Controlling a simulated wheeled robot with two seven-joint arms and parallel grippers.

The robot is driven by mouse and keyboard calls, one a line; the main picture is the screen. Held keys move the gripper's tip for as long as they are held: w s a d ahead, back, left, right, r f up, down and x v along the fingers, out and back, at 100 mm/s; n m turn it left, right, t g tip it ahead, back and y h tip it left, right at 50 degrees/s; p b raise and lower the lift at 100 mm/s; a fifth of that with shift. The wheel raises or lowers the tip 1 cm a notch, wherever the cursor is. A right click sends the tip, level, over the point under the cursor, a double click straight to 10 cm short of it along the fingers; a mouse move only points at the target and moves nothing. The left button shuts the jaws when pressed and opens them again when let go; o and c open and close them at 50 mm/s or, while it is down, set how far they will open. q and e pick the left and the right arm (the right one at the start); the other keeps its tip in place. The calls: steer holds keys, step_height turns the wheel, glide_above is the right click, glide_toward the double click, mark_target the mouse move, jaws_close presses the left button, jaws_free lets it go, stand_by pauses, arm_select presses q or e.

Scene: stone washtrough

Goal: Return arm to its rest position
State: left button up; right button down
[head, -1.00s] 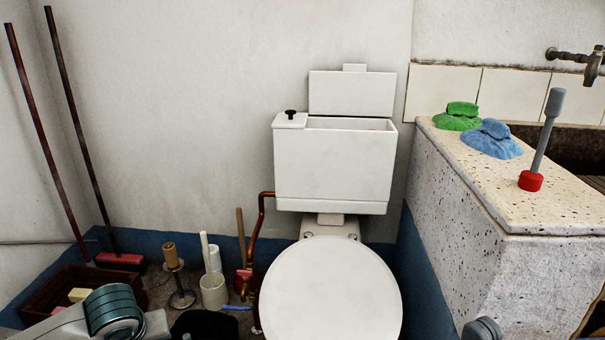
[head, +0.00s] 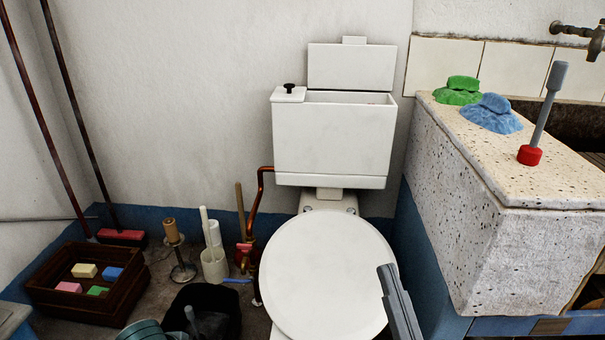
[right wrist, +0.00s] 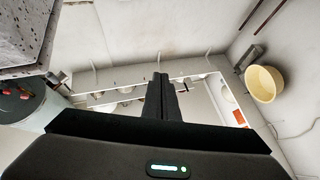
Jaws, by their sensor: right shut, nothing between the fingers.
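My right gripper (head: 388,275) rises from the bottom of the head view, in front of the right side of the white toilet lid (head: 325,270). In the right wrist view its dark fingers (right wrist: 161,80) are together with nothing between them. My left gripper is not in view.
The speckled stone trough (head: 470,180) stands at right, with a green cloth (head: 458,92), a blue cloth (head: 491,115) and a red-based grey-handled tool (head: 530,155) on its ledge. A wooden crate (head: 75,300) and a black bucket (head: 207,312) stand at left.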

steer(key=s+d+f+g+h, duration=0.15)
steer(key=f+g, duration=0.35)
steer(key=f, duration=0.7)
steer(key=d+f+g+h, duration=0.25)
steer(key=f+g, duration=0.35)
steer(key=f, duration=0.7)
arm_select(q)
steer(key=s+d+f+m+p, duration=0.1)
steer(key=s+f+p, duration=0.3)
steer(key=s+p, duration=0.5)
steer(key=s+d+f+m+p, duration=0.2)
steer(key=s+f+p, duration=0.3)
steer(key=p, duration=2)
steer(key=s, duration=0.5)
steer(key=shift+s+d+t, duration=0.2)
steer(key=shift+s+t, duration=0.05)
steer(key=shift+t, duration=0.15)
arm_select(e)
steer(key=s+d+f+m+g+h, duration=0.1)
steer(key=s+f+g, duration=0.6)
steer(key=s+f, duration=0.7)
steer(key=shift+s+d+h, duration=0.3)
steer(key=shift+s+d, duration=0.15)
